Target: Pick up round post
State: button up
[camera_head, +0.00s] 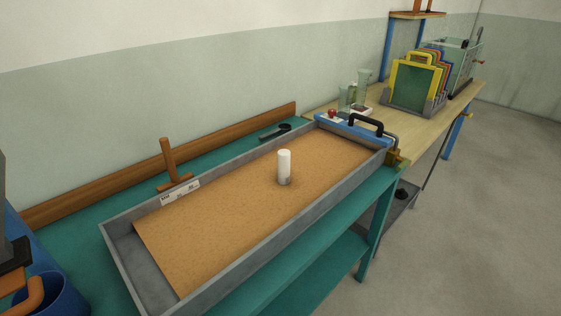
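A white round post (284,167) stands upright on the tan, sand-like bed (225,205) of a long grey tray (230,274). It is a little right of the tray's middle, with bare bed all around it. Its lower end looks greyish. My gripper cannot be made out in this view.
The tray rests on a teal bench (92,254). A wooden T-shaped tool (168,163) and a dark scoop-like tool (272,132) lie behind it. A blue block with a black handle (352,128) spans its far end. A wooden table (440,112) holds coloured frames (414,84). Open floor lies right.

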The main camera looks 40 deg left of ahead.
aim_at(284, 155)
jog(key=u, duration=0.45)
jog(key=i, duration=0.65)
jog(key=u, duration=1.3)
jog(key=i, duration=0.55)
jog(key=u, duration=0.5)
